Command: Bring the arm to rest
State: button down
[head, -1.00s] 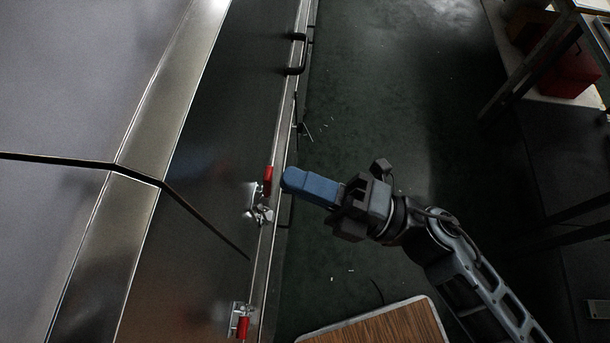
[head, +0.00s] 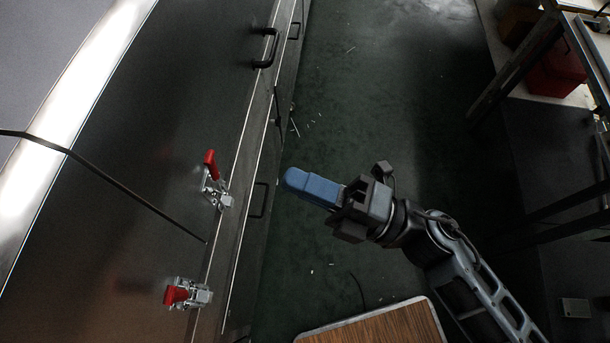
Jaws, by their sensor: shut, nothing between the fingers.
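My gripper (head: 288,180) has blue fingers held together, with nothing between them. It points left, held above the dark green floor. My dark grey arm (head: 465,262) reaches up from the lower right. The gripper is a short way right of the dryer's metal side in the picture and appears apart from it.
The metal dryer (head: 150,130) fills the left. It carries two red-handled toggle clamps (head: 214,180) (head: 187,293) and black handles (head: 266,48). A wooden-topped surface (head: 375,328) is at the bottom. A bench frame (head: 515,60) and red box (head: 556,72) stand upper right.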

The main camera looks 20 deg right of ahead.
jog(key=shift+s+d, duration=0.15)
jog(key=shift+d, duration=0.1)
jog(key=shift+d, duration=0.1)
dwell(0.3)
